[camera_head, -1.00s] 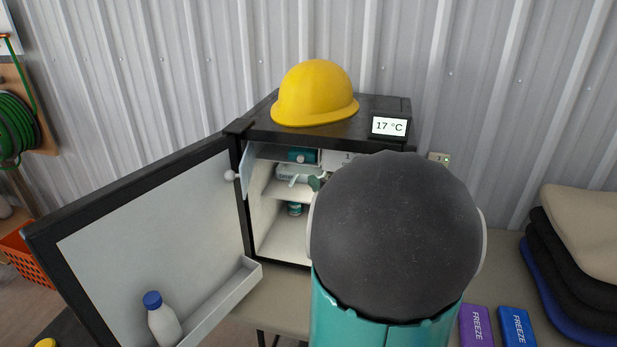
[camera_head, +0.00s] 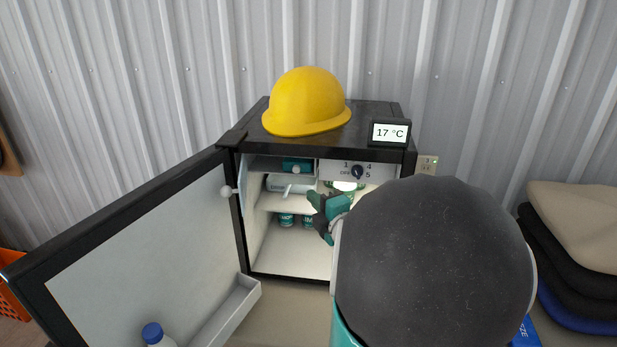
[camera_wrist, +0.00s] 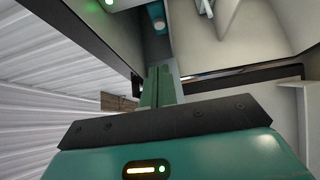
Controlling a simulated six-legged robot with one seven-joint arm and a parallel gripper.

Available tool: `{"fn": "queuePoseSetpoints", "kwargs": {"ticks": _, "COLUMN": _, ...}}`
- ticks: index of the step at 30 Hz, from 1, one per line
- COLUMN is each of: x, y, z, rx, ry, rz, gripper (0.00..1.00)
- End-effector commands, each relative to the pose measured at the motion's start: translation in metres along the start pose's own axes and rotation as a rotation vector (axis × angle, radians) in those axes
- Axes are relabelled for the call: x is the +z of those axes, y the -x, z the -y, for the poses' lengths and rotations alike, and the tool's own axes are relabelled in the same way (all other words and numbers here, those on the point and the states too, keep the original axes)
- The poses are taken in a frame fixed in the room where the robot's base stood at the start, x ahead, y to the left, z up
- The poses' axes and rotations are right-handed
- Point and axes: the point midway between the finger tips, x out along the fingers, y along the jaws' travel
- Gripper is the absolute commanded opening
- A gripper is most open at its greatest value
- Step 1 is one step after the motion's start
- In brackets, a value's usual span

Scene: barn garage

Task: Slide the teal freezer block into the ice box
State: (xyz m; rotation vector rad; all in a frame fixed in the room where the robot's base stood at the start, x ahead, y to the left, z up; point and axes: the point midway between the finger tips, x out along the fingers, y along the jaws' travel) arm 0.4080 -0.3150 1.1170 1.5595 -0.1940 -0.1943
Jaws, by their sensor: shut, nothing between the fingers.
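The teal freezer block (camera_head: 297,165) shows its front end, with a pale round spot, in the ice box (camera_head: 270,166) at the top left inside the open fridge. How deep it sits cannot be told. The ice box's pale flap (camera_head: 242,178) stands open at the left. My gripper (camera_head: 317,203) is shut and empty, in front of the shelves, below and right of the block and apart from it. In the wrist view, its closed fingers (camera_wrist: 160,86) point toward the fridge interior, and a teal piece with a round spot (camera_wrist: 156,18) shows beyond them.
The fridge door (camera_head: 140,250) is swung open to the left. A dial panel (camera_head: 350,170) is right of the ice box. Jars (camera_head: 287,220) stand on a lower shelf. A yellow helmet (camera_head: 307,102) and temperature display (camera_head: 389,132) are on top. A blue pack (camera_head: 525,332) lies right.

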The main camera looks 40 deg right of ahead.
Motion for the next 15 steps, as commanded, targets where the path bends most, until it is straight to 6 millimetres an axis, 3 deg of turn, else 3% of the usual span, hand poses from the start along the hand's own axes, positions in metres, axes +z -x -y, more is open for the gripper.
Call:
{"fn": "queuePoseSetpoints", "kwargs": {"ticks": 5, "x": -0.001, "y": -0.018, "z": 0.001, "rx": -0.001, "ry": 0.000, "rz": -0.009, "gripper": 0.00}}
{"fn": "queuePoseSetpoints", "kwargs": {"ticks": 15, "x": -0.002, "y": -0.085, "z": 0.001, "rx": -0.001, "ry": 0.000, "rz": -0.010, "gripper": 0.00}}
